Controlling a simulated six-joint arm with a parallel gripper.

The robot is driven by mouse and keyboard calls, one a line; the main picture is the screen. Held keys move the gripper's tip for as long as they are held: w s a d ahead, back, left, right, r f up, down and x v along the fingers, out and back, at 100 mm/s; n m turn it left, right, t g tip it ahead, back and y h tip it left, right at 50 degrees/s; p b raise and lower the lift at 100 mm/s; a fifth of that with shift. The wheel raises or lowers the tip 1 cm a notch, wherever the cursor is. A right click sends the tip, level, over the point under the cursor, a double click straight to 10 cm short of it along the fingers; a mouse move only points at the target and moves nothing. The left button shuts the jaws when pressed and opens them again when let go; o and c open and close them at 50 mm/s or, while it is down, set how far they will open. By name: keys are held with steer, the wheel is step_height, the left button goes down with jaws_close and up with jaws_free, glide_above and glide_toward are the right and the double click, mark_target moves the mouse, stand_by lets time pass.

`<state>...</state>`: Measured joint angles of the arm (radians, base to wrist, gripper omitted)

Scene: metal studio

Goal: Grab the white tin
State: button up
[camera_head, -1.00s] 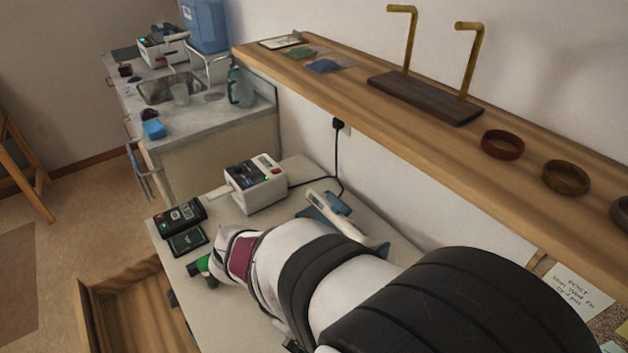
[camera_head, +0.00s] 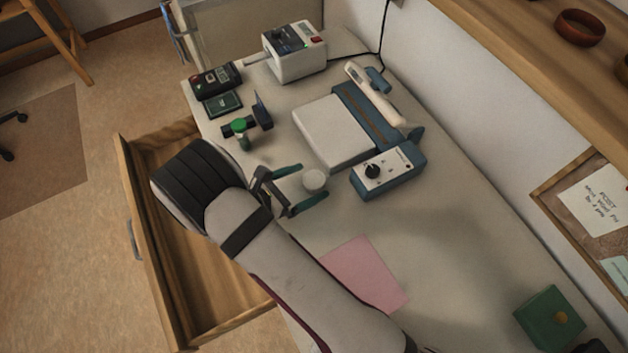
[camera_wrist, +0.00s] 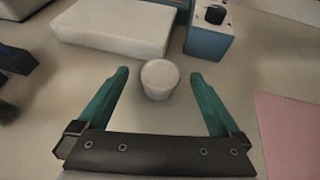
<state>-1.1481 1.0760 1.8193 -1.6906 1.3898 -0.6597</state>
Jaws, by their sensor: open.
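The white tin (camera_head: 315,180) is a small round, pale tin standing on the worktop in the head view. In the wrist view the tin (camera_wrist: 159,79) stands between the tips of the two teal fingers, with a gap on each side. My gripper (camera_head: 313,183) is open and empty around it. The fingers also show in the wrist view (camera_wrist: 158,84), spread wide. I cannot tell whether the tin lies fully inside the fingertips.
A white block on a blue sealer device (camera_head: 388,170) stands just beyond the tin. A green-capped bottle (camera_head: 241,135) stands to its left. A pink sheet (camera_head: 363,275) lies to the right. An open wooden drawer (camera_head: 160,235) juts out below. A green box (camera_head: 549,318) sits far right.

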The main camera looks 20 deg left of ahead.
steer(key=x, duration=0.2)
steer(key=shift+w+d+f, duration=0.1)
steer(key=shift+w+d, duration=0.1)
steer(key=shift+w, duration=0.05)
steer(key=c, duration=1.4)
